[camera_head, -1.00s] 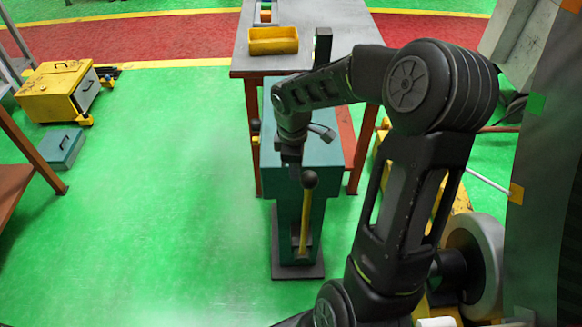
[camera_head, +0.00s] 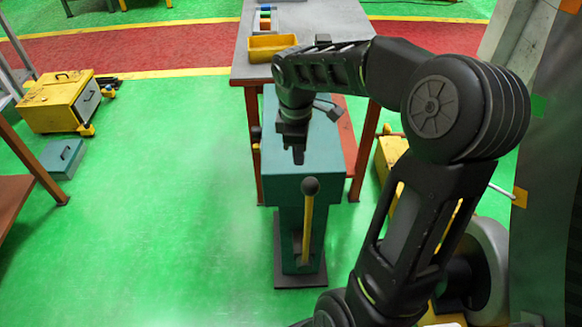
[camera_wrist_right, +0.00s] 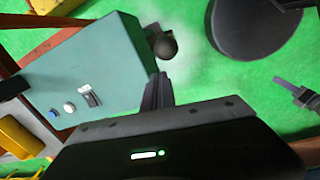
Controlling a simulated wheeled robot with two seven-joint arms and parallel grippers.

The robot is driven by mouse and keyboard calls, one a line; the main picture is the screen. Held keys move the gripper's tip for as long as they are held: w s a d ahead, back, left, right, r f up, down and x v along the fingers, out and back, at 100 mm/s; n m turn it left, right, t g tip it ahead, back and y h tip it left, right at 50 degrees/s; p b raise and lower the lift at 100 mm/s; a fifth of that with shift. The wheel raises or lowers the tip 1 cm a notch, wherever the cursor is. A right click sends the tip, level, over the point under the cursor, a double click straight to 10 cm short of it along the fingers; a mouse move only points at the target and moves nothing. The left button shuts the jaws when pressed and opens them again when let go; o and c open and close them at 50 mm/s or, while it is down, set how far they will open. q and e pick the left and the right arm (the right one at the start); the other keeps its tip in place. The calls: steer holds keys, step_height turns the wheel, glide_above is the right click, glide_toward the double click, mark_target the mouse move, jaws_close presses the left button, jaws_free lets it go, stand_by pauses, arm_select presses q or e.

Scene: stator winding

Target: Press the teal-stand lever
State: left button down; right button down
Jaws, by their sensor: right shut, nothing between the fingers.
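The teal stand (camera_head: 300,180) stands upright on a dark base plate in the middle of the head view. Its lever (camera_head: 308,225) is a yellow rod with a black ball knob on top, standing upright at the stand's near side. My right gripper (camera_head: 298,158) is shut and empty, pointing down over the stand's top, behind the knob and apart from it in the head view. In the right wrist view the teal stand (camera_wrist_right: 85,70) is at left, and the black knob (camera_wrist_right: 165,46) is just beyond the shut fingers (camera_wrist_right: 157,92). My left gripper is not in view.
A grey-topped table (camera_head: 330,22) with a yellow bin (camera_head: 270,47) stands behind the stand. A yellow cabinet (camera_head: 55,103) and a small teal box (camera_head: 63,158) are at left. The green floor left of the stand is clear.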

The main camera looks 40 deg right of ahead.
steer(key=shift+s+d+r, duration=0.15)
steer(key=shift+r, duration=0.4)
steer(key=shift+s+d+r, duration=0.15)
steer(key=shift+r, duration=0.4)
